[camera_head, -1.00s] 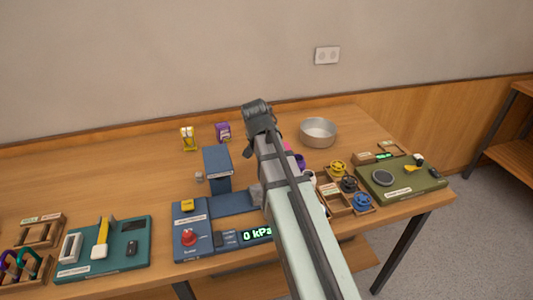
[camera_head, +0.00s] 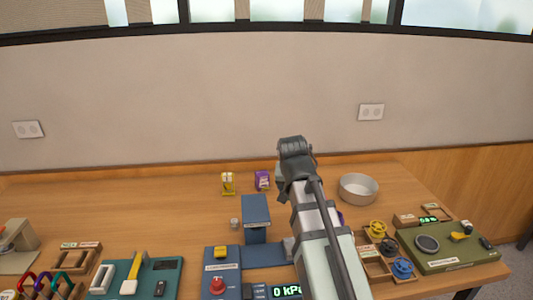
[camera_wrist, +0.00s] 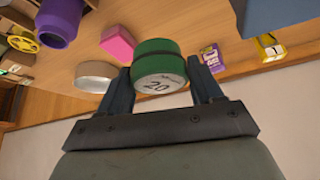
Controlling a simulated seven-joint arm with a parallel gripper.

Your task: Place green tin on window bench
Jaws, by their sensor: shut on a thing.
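A green tin (camera_wrist: 155,52) with a pale end marked "20" sits between the two dark fingers of my gripper (camera_wrist: 160,68) in the wrist view. The gripper is shut on it. In the head view, my arm reaches over the table, and its wrist hides the fingers and most or all of the tin. A wooden bench top (camera_head: 150,205) runs along the wall below a row of windows (camera_head: 275,8). I cannot tell from these frames whether it is the window bench.
A metal bowl (camera_head: 358,188) stands right of my arm, and a purple box (camera_head: 262,180) and yellow item (camera_head: 228,183) stand left. A blue block-shaped stand (camera_head: 256,212), trays and tools fill the front. The bench's back left is clear.

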